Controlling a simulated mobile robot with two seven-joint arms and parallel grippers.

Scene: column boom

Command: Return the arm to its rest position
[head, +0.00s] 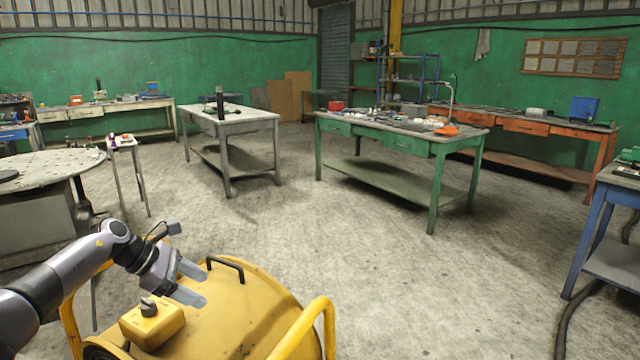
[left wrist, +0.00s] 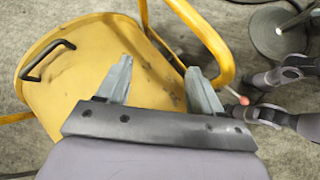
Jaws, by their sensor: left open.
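My left gripper (head: 192,283) comes in from the lower left in the head view. It is open, with nothing between its two grey fingers. It hangs over a yellow rounded machine (head: 245,315) with a black handle and yellow tube rails. In the left wrist view the open fingers (left wrist: 160,85) point over the same yellow machine (left wrist: 85,55), and no contact shows. My right gripper is not visible in the head view.
A yellow box with a dark knob (head: 152,322) sits on the machine, just below my left gripper. A green workbench (head: 405,145), a grey table (head: 230,126) and a round table (head: 50,168) stand beyond.

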